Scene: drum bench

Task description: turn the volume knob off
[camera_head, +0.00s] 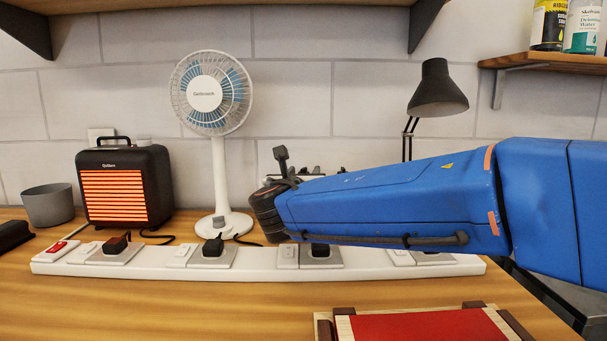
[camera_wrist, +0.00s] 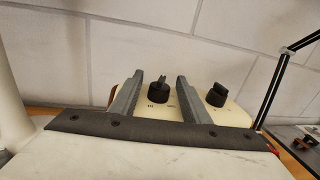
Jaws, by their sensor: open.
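In the wrist view, a black knob (camera_wrist: 158,98) with a raised ridge stands on a cream-coloured device (camera_wrist: 172,130), with small unreadable marks below it. A second black knob (camera_wrist: 216,94) sits to its right. My gripper (camera_wrist: 160,80) is open. In the picture its two grey fingers lie on either side of the left knob, with a gap on each side; I cannot tell how deep they reach. The right knob is outside the fingers. I cannot tell from the labels which knob is the volume. In the head view my blue arm hides most of the device.
A white power strip (camera_head: 260,263) with several plugs runs along the wooden bench. A white fan (camera_head: 217,170), a glowing heater (camera_head: 124,190) and a grey cup (camera_head: 49,205) stand left of my arm. A black lamp (camera_head: 438,90) stands behind it. A red-topped board (camera_head: 430,327) lies in front.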

